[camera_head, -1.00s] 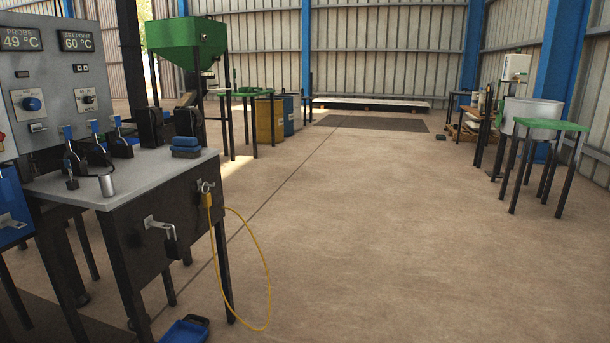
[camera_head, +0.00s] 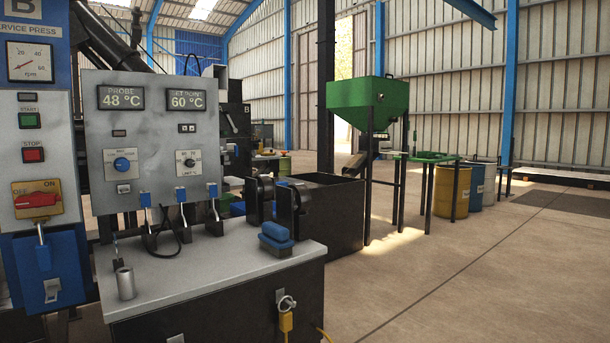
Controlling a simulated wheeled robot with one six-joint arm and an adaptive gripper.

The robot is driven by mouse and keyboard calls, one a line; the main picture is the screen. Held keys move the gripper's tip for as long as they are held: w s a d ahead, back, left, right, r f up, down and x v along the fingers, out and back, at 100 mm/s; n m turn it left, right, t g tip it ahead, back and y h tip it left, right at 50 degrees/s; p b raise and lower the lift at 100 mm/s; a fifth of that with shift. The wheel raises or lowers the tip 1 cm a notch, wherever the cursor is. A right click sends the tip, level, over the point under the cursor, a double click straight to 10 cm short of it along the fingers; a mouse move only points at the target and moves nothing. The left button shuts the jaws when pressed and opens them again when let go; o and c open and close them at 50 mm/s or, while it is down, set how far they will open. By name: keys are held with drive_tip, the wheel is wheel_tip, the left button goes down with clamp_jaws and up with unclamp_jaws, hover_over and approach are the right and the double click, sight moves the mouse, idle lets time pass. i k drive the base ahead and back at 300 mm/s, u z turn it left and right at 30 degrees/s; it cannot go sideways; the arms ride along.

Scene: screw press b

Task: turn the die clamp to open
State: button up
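I cannot pick out the die clamp for sure in this view. Two upright black pieces with round parts (camera_head: 290,206) stand at the right of the grey bench top (camera_head: 200,272); I cannot tell if either is the clamp. Several blue-tipped levers (camera_head: 182,198) stand along the back of the bench, with a dark cable beside them. A grey control panel (camera_head: 150,125) behind reads PROBE 48 °C and SET POINT 60 °C. My gripper is not in view.
A small metal cylinder (camera_head: 125,283) and a blue block (camera_head: 276,238) stand on the bench. A blue press column (camera_head: 40,150) with a red switch (camera_head: 37,200) stands at the left. A green hopper (camera_head: 368,105) and drums (camera_head: 452,191) are behind. Floor at the right is clear.

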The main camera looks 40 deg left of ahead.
sight(235, 150)
drive_tip(key=u, duration=0.3)
drive_tip(key=i, duration=1.75)
drive_tip(key=u, duration=1.25)
drive_tip(key=i, duration=0.95)
drive_tip(key=u, duration=1.55)
drive_tip(key=i, duration=0.55)
drive_tip(key=u, duration=0.45)
